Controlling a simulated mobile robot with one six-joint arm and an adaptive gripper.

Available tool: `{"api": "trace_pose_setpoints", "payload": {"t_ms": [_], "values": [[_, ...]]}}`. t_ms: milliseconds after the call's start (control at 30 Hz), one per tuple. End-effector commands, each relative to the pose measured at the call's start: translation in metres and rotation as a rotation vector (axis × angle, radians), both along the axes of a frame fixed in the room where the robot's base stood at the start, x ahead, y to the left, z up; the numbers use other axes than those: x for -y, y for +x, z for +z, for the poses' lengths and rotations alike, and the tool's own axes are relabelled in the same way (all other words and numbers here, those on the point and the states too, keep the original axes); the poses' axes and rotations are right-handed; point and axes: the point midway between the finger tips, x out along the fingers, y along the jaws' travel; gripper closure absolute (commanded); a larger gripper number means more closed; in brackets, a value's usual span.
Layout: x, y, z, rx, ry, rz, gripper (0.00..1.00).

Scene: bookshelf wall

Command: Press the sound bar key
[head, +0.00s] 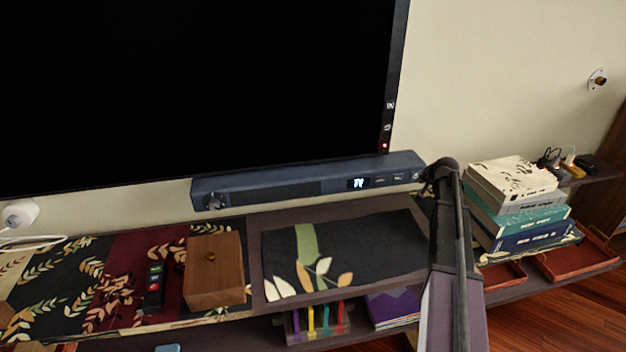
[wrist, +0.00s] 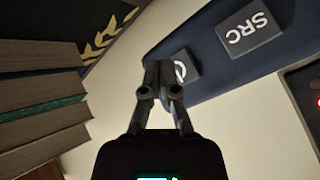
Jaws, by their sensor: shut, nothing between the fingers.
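The dark blue sound bar (head: 270,190) lies under the TV, with a lit display (head: 358,183) and small keys near its right end. In the wrist view its end (wrist: 215,68) shows a grey SRC key (wrist: 250,29) and a smaller key with a round white mark (wrist: 184,66). My gripper (wrist: 160,68) is shut and empty; its tips overlap the left edge of the round-marked key in the picture. I cannot tell whether they touch it. In the head view my gripper (head: 434,171) is at the bar's right end, its tips hard to make out.
A stack of books (head: 520,205) stands close to the right of my arm and shows at left in the wrist view (wrist: 40,100). The TV (head: 190,80) is above the bar. A wooden box (head: 214,270) and remote (head: 154,287) are on the shelf at left.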

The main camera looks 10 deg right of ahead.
Motion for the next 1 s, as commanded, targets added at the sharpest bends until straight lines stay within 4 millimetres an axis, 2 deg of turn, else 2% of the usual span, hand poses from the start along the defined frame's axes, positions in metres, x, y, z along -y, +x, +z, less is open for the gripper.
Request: {"api": "trace_pose_setpoints", "payload": {"t_ms": [500, 1000], "values": [[-0.0008, 0.0090, 0.0001, 0.000, 0.000, 0.000, 1.00], [-0.0011, 0.0096, 0.0001, 0.000, 0.000, 0.000, 1.00]]}}
